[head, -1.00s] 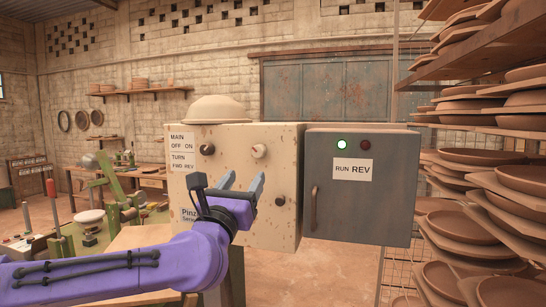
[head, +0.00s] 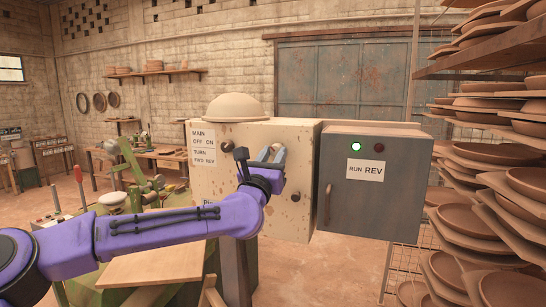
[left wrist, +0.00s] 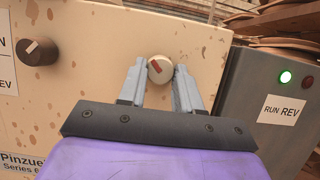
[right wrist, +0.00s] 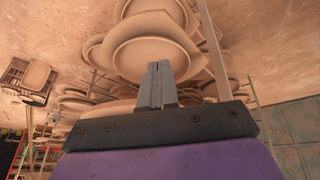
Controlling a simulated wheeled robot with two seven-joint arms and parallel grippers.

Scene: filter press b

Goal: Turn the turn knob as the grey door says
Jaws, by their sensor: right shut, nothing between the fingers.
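A spotted cream box (head: 252,134) carries label plates reading MAIN OFF ON and TURN FWD REV (head: 203,146). Its front has a dark knob (head: 227,146) with a pale mark, a cream knob (left wrist: 159,70) with a red-brown mark, and a lower dark knob (head: 294,197). The grey door (head: 368,188) reads RUN REV (head: 366,170). My left gripper (head: 272,153) is open, with its fingers on either side of the cream knob; contact cannot be told. My right gripper (right wrist: 158,70) is shut and empty, away from the box.
The door's green lamp (head: 357,146) is lit and its red lamp (head: 378,148) is dark. Racks of clay plates (head: 500,190) stand close on the right. A workbench (head: 110,225) stands at the left.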

